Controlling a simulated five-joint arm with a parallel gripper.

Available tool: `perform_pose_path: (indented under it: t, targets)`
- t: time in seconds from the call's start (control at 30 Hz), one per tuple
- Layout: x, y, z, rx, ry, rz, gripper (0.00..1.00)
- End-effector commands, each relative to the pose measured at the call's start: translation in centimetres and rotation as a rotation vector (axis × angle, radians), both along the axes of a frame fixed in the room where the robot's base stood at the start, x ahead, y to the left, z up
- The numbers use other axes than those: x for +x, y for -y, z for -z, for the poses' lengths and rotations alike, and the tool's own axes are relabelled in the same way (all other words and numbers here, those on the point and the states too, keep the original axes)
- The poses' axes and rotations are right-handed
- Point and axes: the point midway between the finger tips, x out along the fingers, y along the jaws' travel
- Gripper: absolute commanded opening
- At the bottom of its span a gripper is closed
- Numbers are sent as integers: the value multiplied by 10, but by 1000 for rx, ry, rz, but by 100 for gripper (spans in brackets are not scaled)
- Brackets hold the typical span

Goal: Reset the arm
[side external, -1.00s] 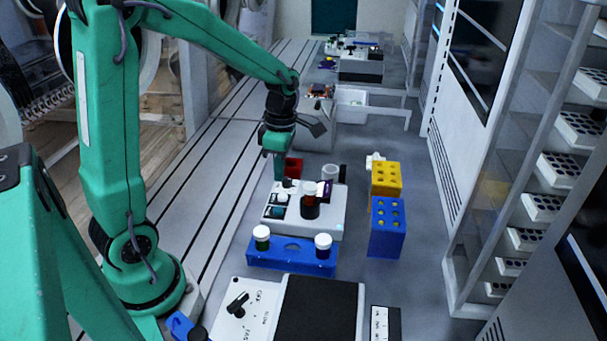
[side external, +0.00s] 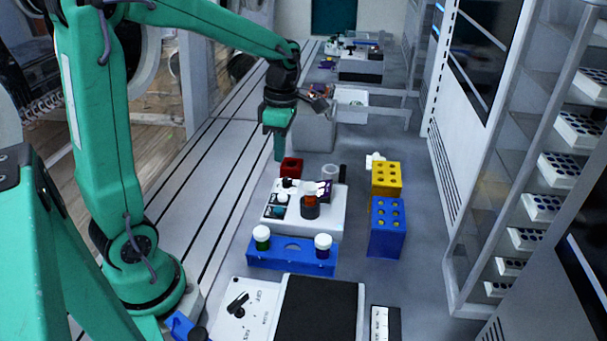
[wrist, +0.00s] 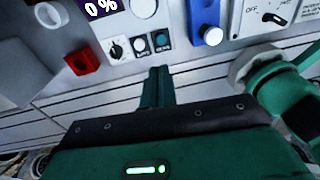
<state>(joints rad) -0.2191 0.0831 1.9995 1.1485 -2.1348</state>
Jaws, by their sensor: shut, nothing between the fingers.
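My green gripper (side external: 279,152) hangs pointing down in the side external view, above the grooved bench behind the white device. Its fingers are shut with nothing between them. In the wrist view the closed fingers (wrist: 158,85) lie over the bench beside the device's control panel. The white device (side external: 328,226) carries knobs, a small display and a brown white-capped bottle (side external: 310,208). The fingers are apart from the device and from the red square container (side external: 291,169) close by.
A blue rack (side external: 290,262) with two white-capped vials stands in front. Yellow (side external: 387,179) and blue (side external: 387,236) perforated blocks stand at the right. A balance-like unit with a black plate (side external: 318,312) is nearest. The grooved bench strip (side external: 205,190) at left is clear.

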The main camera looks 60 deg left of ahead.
Motion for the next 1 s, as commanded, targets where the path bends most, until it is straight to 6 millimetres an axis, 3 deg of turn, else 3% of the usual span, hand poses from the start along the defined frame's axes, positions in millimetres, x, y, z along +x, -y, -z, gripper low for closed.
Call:
perform_pose_path:
  t: [0.27, 0.47, 1.0]
  targets:
    - [-1, 1, -1, 0, 6, 21, 0]
    - [-7, 7, -10, -1, 43, 156, 0]
    - [-47, 38, -45, 65, 219, 954, 0]
